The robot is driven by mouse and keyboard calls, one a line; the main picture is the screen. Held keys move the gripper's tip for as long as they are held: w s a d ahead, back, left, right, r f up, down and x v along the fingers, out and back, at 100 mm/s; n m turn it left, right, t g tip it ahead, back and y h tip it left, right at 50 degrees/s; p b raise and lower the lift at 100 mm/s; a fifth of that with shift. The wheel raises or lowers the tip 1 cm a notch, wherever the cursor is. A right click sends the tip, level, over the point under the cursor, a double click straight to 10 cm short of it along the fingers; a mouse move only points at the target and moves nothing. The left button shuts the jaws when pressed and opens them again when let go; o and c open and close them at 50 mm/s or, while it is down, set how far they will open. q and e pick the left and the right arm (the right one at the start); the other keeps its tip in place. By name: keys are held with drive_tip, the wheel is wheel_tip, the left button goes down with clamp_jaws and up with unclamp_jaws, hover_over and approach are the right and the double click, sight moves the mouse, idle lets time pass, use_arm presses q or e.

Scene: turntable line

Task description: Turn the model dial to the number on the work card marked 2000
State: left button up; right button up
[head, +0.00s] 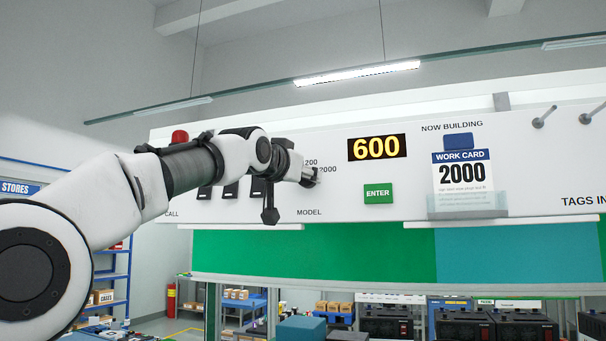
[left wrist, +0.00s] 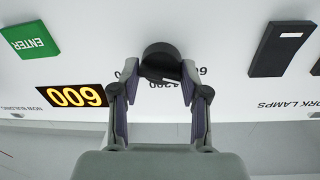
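The model dial (left wrist: 161,60) is a dark round knob on the white panel, with a pale mark on its edge. My left gripper (left wrist: 160,75) has one finger on each side of it, the tips at its edges. In the head view my left gripper (head: 308,177) is at the panel and hides the dial and part of its number ring; 1200 and 2000 show partly. The display (head: 377,148) reads 600. The work card (head: 462,180) reads 2000. My right gripper is not in view.
A green ENTER button (head: 378,194) sits below the display, right of the dial. Dark work lamp switches (left wrist: 281,48) are on the dial's other side. A red call light (head: 180,136) stands behind my left arm. Pegs (head: 545,117) stick out at the panel's right.

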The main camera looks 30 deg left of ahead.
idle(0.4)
use_arm(q)
drive_tip(key=m+y+p, duration=0.1)
drive_tip(key=m, duration=1.2)
drive_tip(key=m+g+y, duration=0.1)
drive_tip(key=m, duration=1.2)
drive_tip(key=shift+p, duration=0.35)
drive_tip(key=shift+m, duration=0.3)
